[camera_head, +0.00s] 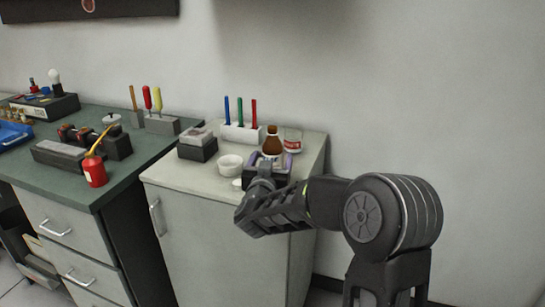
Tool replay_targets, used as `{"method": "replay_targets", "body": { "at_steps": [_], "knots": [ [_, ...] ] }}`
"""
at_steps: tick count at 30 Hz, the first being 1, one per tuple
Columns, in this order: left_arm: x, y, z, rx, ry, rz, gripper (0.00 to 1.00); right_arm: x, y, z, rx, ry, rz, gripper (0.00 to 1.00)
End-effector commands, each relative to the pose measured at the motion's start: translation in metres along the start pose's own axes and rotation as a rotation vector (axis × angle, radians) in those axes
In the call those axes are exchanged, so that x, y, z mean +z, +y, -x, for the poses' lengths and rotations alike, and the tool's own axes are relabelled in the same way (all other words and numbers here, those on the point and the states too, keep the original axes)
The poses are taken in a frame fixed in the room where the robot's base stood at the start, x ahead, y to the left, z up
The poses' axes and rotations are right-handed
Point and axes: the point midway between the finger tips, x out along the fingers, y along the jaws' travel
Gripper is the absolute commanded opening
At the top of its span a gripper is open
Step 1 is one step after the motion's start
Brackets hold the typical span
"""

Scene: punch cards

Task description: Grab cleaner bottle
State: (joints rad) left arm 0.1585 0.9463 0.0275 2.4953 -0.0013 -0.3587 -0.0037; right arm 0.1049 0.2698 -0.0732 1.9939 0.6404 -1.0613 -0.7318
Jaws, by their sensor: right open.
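A brown bottle (272,144), which looks like the cleaner bottle, stands upright near the back of the light cabinet top. My right gripper (270,163) reaches in from the right over the front of that top. Its jaws are open and point toward the bottle from the near side. They overlap the lower part of the bottle in the picture, so its base is hidden. I cannot tell whether the jaws are around the bottle or just in front of it. My left gripper is not in view.
On the light cabinet top (170,172), a jar with a red label (293,142) stands close right of the bottle. A red oil can (94,174) stands on the green bench.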

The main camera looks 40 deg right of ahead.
Motion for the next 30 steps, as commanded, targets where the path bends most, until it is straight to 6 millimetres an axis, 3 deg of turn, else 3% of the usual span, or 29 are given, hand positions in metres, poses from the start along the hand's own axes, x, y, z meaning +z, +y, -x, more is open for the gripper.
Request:
{"method": "replay_targets", "body": {
  "at_steps": [16,30],
  "knots": [
    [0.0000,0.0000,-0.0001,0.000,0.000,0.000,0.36,-0.0001,-0.0001,0.0003,0.000,0.000,0.000,0.75],
    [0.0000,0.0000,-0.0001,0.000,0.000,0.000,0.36,-0.0001,-0.0001,0.0004,0.000,0.000,0.000,0.38]
  ]
}}
